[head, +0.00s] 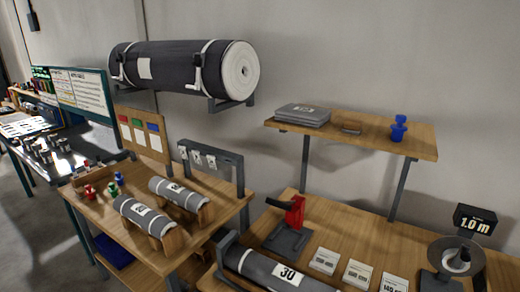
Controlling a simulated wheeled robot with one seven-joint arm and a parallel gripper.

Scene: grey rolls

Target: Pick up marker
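I cannot make out a pen-shaped marker for certain. A small blue upright piece (398,128) stands on the right part of the wooden wall shelf. A red piece (88,191), a blue piece (112,188) and a green piece (119,178) stand on the left wooden table, near its left edge. They are too small to tell whether any is the marker. My gripper is not in view.
The wall shelf (350,138) also holds a grey stack (302,115). A large dark roll (185,68) hangs on wall brackets. The left wooden table (190,235) bears two grey rolls. A red-handled tool (293,212) and a 1.0 m display (475,220) stand on the right bench.

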